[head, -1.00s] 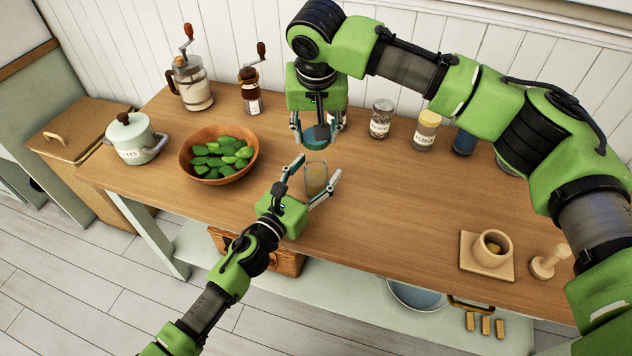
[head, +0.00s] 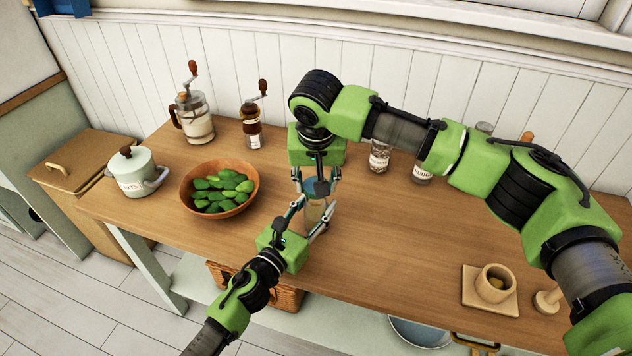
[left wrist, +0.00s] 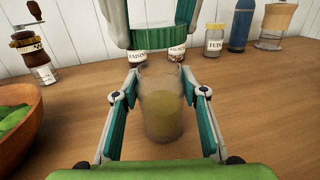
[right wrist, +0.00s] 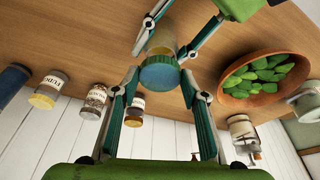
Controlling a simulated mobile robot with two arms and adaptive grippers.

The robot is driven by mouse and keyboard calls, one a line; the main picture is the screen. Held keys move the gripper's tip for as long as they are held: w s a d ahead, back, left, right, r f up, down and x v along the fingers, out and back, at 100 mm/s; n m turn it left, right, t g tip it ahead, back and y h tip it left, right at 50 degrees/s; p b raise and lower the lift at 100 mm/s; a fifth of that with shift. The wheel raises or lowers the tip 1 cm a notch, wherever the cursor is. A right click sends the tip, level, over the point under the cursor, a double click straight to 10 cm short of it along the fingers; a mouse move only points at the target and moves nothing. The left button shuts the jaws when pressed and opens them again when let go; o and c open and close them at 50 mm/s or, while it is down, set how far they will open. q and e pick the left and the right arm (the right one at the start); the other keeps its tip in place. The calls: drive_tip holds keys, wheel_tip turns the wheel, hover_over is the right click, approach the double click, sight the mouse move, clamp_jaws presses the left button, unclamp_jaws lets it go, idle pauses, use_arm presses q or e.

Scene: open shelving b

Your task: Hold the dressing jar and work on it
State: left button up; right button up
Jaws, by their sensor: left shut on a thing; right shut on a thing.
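The dressing jar is a clear glass jar (head: 313,217) with yellowish contents, upright on or just over the wooden table. In the left wrist view the jar (left wrist: 162,105) stands between the fingers of my left gripper (head: 315,207), which is shut on it from the front. My right gripper (head: 317,184) points down from above and is shut on a blue-green lid (right wrist: 160,73). The lid (left wrist: 165,38) is over the jar mouth, with a small gap between them in the left wrist view. My fingers hide part of both.
A wooden bowl (head: 240,207) of green leaves stands left of the jar, a lidded pot (head: 133,175) farther left. A glass grinder (head: 194,120), a small mill (head: 252,132) and labelled jars (head: 379,158) line the back. A mortar (head: 493,283) stands right. The table's middle right is clear.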

sight(310, 185)
drive_tip(key=shift+f, duration=0.4)
drive_tip(key=shift+f, duration=0.1)
drive_tip(key=shift+f, duration=0.75)
drive_tip(key=shift+f, duration=0.6)
idle(0.3)
drive_tip(key=m, duration=0.2)
drive_tip(key=m+h, duration=0.1)
drive_tip(key=m, duration=0.3)
drive_tip(key=shift+a+g+h, duration=0.3)
drive_tip(key=shift+a+h, duration=0.1)
drive_tip(key=m, duration=0.2)
drive_tip(key=m+h, duration=0.1)
drive_tip(key=m, duration=0.2)
drive_tip(key=shift+w+a+g, duration=0.15)
drive_tip(key=shift+w+g, duration=0.05)
drive_tip(key=shift+g, duration=0.2)
drive_tip(key=m, duration=0.3)
drive_tip(key=m+g, duration=0.1)
drive_tip(key=shift+w+r+m+h, duration=0.1)
drive_tip(key=shift+w+m+h, duration=0.2)
drive_tip(key=shift+m+g, duration=0.3)
drive_tip(key=shift+m, duration=0.4)
